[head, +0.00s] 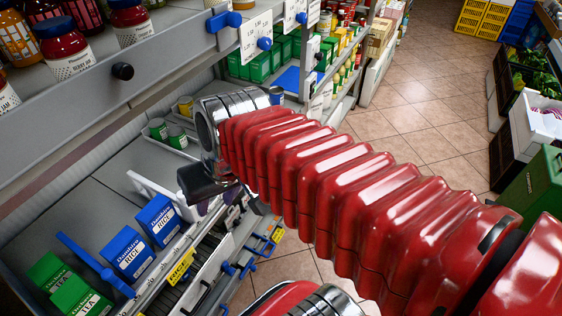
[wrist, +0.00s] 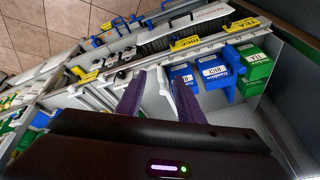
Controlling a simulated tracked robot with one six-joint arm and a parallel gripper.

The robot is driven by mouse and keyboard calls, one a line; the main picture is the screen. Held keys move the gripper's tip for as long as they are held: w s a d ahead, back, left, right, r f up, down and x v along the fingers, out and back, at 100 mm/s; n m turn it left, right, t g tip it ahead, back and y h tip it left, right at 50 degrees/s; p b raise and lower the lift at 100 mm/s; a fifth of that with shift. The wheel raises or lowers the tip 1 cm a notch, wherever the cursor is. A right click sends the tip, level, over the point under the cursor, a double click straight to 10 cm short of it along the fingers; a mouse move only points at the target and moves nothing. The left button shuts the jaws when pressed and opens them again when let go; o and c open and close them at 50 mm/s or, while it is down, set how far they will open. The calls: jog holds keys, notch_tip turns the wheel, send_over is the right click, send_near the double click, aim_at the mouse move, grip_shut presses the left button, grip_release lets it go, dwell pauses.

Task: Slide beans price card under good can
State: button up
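My gripper (wrist: 157,82) reaches over the lower shelf; in the wrist view its two purple fingers stand apart with pale shelf parts visible between them. In the head view the gripper is largely hidden by its wrist. Several small green cans stand on the shelf behind it, including a can (head: 158,129) and another can (head: 177,137) on a white tray. A yellow card (wrist: 83,73) on the front rail is too small to read and could be the beans card. It seems to be the yellow card (head: 277,235) in the head view. Which can is good cannot be told.
Blue rice boxes (head: 130,253) and green tea boxes (head: 80,297) stand on the lower shelf. Yellow RICE card (head: 181,266) and TEA card (wrist: 241,24) are on the front rail. The upper shelf (head: 120,75) with jars overhangs. Tiled floor (head: 425,110) lies free beyond.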

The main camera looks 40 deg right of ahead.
jog(key=w+d+f+m+t+y, duration=0.1)
jog(key=w+d+f+m+y, duration=0.9)
jog(key=w+d+f+m, duration=0.65)
jog(key=s+d+f+m+t+h, duration=0.2)
jog(key=d+f+m+t, duration=0.4)
jog(key=d, duration=0.6)
jog(key=s+d+f+m+t+h, duration=0.2)
jog(key=s+d+f+m+t, duration=0.3)
jog(key=d+f, duration=0.4)
jog(key=d+m, duration=0.1)
jog(key=d, duration=0.3)
jog(key=shift+s+d+f+t, duration=0.2)
jog(key=shift+d+f+t, duration=0.05)
jog(key=shift+f+t, duration=0.15)
jog(key=shift+w+a, duration=0.1)
jog(key=shift+w, duration=0.05)
jog(key=x, duration=1.3)
jog(key=shift+w+f, duration=0.2)
jog(key=shift+w, duration=0.15)
jog(key=shift+c, duration=0.3)
